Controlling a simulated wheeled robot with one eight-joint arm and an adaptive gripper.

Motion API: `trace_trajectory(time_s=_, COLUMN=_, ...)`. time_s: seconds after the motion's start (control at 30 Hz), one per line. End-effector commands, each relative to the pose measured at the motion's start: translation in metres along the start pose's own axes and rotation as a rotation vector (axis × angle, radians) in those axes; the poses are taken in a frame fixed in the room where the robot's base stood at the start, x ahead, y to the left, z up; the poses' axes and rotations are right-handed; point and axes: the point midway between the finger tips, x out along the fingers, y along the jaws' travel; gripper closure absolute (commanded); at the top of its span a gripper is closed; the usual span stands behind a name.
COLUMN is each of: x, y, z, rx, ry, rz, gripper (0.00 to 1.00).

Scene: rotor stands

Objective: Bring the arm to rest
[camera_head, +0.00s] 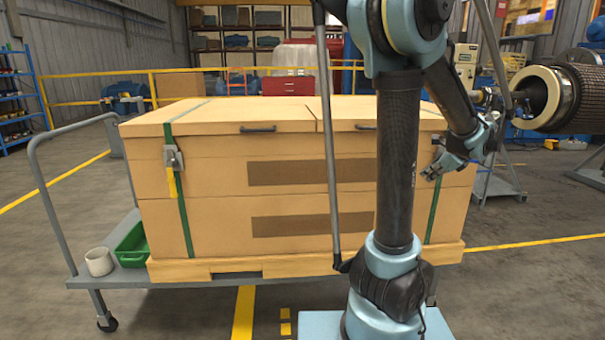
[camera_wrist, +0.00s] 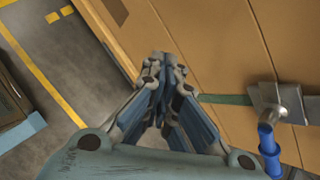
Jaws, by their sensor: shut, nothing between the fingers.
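My arm stands upright in front of the wooden crate (camera_head: 285,213) in the head view and bends down at the right. My gripper (camera_head: 433,174) hangs in front of the crate's right end, fingers pointing down and left. In the wrist view my gripper (camera_wrist: 162,62) has its fingers together, with nothing held. The crate front (camera_wrist: 225,50) fills the right of that view; I cannot tell the exact gap to it.
A latch with a blue handle (camera_wrist: 269,145) sits on a green strap close to the gripper. A yellow-handled latch (camera_head: 172,173) is at the crate's left. The cart (camera_head: 110,281) holds a white cup (camera_head: 99,262) and green bin (camera_head: 132,246). A large rotor (camera_head: 565,95) stands at right.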

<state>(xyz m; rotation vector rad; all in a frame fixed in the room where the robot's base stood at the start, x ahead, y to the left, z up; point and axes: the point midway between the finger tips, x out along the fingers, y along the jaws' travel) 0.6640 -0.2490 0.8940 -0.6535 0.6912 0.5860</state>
Motion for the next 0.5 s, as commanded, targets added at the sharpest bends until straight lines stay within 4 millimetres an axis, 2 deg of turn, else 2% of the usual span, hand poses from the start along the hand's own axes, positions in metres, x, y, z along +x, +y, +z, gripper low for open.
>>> trace_trajectory(time_s=0.03, x=0.006, y=0.02, z=0.015, rx=-0.083, ry=0.011, rz=0.033, gripper=1.0)
trace_trajectory(time_s=0.2, x=0.018, y=0.079, z=0.045, rx=-0.366, ry=0.051, rz=0.132, gripper=1.0)
trace_trajectory(time_s=0.33, x=0.024, y=0.124, z=0.061, rx=-0.587, ry=0.071, rz=0.207, gripper=1.0)
trace_trajectory(time_s=0.5, x=0.026, y=0.182, z=0.071, rx=-0.88, ry=0.087, rz=0.305, gripper=1.0)
